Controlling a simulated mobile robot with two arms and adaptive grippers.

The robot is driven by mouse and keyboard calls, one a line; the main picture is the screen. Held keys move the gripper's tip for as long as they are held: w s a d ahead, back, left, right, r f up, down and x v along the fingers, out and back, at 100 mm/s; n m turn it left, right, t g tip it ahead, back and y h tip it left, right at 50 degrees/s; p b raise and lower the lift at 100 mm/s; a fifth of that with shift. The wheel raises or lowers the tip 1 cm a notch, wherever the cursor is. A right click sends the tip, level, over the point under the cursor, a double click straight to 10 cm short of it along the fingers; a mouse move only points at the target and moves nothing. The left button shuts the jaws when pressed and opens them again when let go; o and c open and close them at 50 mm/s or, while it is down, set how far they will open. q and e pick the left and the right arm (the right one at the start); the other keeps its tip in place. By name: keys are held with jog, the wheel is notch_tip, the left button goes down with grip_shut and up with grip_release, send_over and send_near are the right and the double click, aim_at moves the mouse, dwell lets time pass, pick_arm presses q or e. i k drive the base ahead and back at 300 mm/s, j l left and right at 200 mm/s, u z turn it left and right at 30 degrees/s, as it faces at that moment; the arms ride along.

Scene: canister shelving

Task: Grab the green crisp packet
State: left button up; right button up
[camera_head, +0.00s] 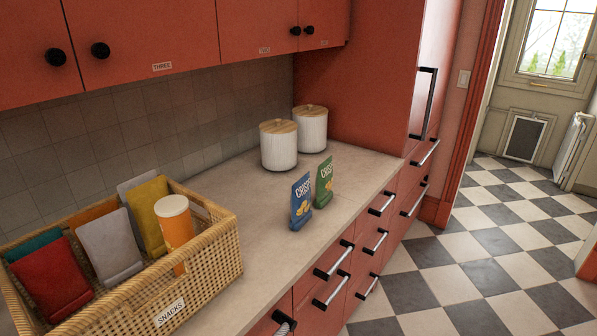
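The green crisp packet (324,183) stands upright on the countertop (262,262), right of and slightly behind a blue crisp packet (301,203). The two packets are close together, and the blue one partly overlaps the green one's left edge. Neither of my grippers shows in the head view, so I cannot see whether they are open or shut.
A wicker snacks basket (216,262) with several packets and an orange tube (175,232) fills the counter's left. Two white lidded canisters (279,149) stand behind the crisps. Red cabinets (150,40) hang above. Drawer handles (334,259) jut from the front. Checkered floor (480,260) at right is clear.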

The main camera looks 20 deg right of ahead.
aim_at(323, 178)
jog(key=i+l+u, duration=0.2)
jog(key=l+u, duration=0.2)
jog(key=l, duration=0.7)
jog(key=l+u, duration=0.4)
jog(key=l, duration=0.7)
